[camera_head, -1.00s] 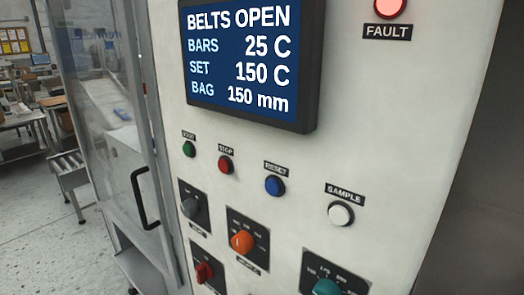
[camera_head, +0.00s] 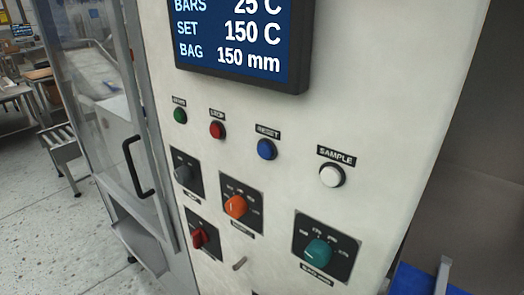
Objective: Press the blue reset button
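The blue reset button (camera_head: 266,149) is on the cream control panel (camera_head: 390,120), under a black label reading RESET (camera_head: 267,131). It sits between the red stop button (camera_head: 217,130) on its left and the white sample button (camera_head: 331,175) on its right. A green button (camera_head: 180,116) is at the far left of this row. Nothing covers the blue button. Neither of my grippers is in view.
A screen (camera_head: 240,40) juts out above the buttons. Below are grey (camera_head: 182,171), orange (camera_head: 235,207), red (camera_head: 199,238) and teal (camera_head: 318,252) knobs. A clear door with a black handle (camera_head: 137,168) stands left. A blue surface (camera_head: 415,281) shows at lower right.

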